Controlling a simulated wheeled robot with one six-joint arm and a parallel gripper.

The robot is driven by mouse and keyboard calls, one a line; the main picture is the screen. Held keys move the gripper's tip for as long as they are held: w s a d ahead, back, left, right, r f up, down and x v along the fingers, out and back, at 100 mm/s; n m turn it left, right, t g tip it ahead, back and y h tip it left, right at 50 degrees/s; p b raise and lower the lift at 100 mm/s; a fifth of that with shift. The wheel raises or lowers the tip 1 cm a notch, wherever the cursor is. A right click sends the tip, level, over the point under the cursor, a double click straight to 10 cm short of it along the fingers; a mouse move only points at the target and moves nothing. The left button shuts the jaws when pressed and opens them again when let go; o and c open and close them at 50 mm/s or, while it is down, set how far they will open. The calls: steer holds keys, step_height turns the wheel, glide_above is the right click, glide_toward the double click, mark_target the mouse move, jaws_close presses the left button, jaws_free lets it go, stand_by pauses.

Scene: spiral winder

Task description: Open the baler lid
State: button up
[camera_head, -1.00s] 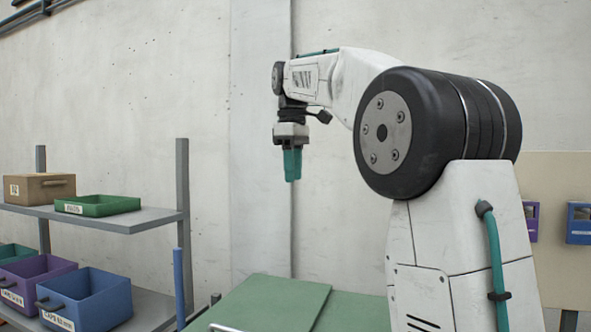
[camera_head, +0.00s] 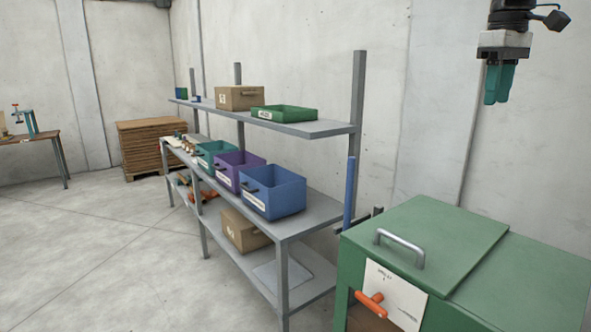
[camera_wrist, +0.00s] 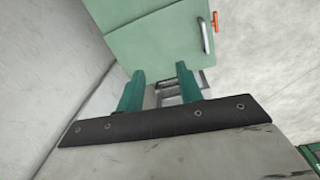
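The green baler (camera_head: 555,285) stands at the lower right in the head view. Its lid (camera_head: 445,235) lies flat and closed on top, with a grey bar handle (camera_head: 399,246) near the left edge. An orange lever (camera_head: 372,303) sits by a white label on the front. In the wrist view the lid (camera_wrist: 150,40) is at the top, with the handle (camera_wrist: 205,37) at its right edge. My gripper (camera_head: 497,84) hangs fingers down, well above and behind the baler, touching nothing. Its teal fingers are apart and empty in the wrist view (camera_wrist: 159,88).
A grey shelf rack (camera_head: 320,212) with coloured bins stands left of the baler, close to it. A blue upright bar (camera_head: 349,195) rises between them. A concrete wall (camera_head: 430,110) is behind. Open floor (camera_head: 100,255) lies to the left.

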steer(key=s+a+f+m, duration=0.1)
steer(key=s+a+f, duration=0.4)
steer(key=s+f, duration=0.4)
steer(key=s+a+f+m, duration=0.2)
steer(key=s+a+f, duration=0.3)
steer(key=s+f, duration=0.5)
steer(key=s+a+f+m, duration=0.2)
steer(key=s+a+f, duration=0.3)
steer(key=s+f, duration=0.4)
steer(key=shift+s+f+y, duration=0.3)
steer(key=shift+f, duration=0.2)
steer(key=shift+s+a+r, duration=0.1)
steer(key=shift+s+a, duration=0.05)
steer(key=shift+a, duration=0.05)
steer(key=shift+c, duration=0.4)
steer(key=shift+a+r+t, duration=0.1)
steer(key=shift+r+t, duration=0.1)
steer(key=shift+t, duration=0.1)
jaws_close()
steer(key=n+t+h, duration=1)
steer(key=n+h, duration=0.7)
steer(key=n, duration=0.8)
glide_toward(380, 257)
step_height(380, 257, up, 2)
steer(key=x, duration=1)
